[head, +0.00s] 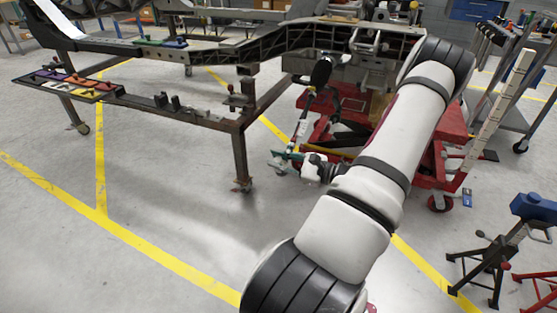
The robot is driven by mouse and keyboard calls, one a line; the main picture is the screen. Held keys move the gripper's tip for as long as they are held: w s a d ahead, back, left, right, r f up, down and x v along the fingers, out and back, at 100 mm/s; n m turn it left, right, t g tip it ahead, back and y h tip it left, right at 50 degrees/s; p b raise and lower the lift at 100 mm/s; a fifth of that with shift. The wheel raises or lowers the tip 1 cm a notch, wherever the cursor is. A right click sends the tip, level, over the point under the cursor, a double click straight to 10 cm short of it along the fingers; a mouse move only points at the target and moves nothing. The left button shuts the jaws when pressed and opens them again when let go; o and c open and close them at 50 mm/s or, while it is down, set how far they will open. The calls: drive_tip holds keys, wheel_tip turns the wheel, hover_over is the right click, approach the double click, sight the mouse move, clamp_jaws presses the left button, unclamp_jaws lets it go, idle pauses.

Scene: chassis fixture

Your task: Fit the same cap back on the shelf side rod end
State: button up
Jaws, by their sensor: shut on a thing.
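My gripper (283,163) is at the end of my arm, low in the middle of the head view, just right of the fixture's front leg. It is shut on a small teal piece, seemingly the cap (291,156); the fingers hide part of it. A slim rod (305,112) with a thick black upper part (321,72) hangs at a slant from the chassis. Its lower end comes down close to my gripper. I cannot tell whether the cap touches the rod end.
The dark chassis fixture (200,115) fills the upper left, with a tray of coloured parts (62,81) on its side. A red lift cart (450,125) stands behind my arm. Stands (490,255) are at lower right. The floor at lower left is clear.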

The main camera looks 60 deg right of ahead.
idle(0.3)
drive_tip(key=o, duration=1)
drive_tip(key=shift+s, duration=0.1)
drive_tip(key=shift+s+d+p, duration=0.15)
drive_tip(key=shift+s+p, duration=0.1)
drive_tip(key=shift+s, duration=1.45)
drive_tip(key=shift+s+d+p, duration=0.15)
drive_tip(key=shift+s+p, duration=0.05)
drive_tip(key=shift+s, duration=1.5)
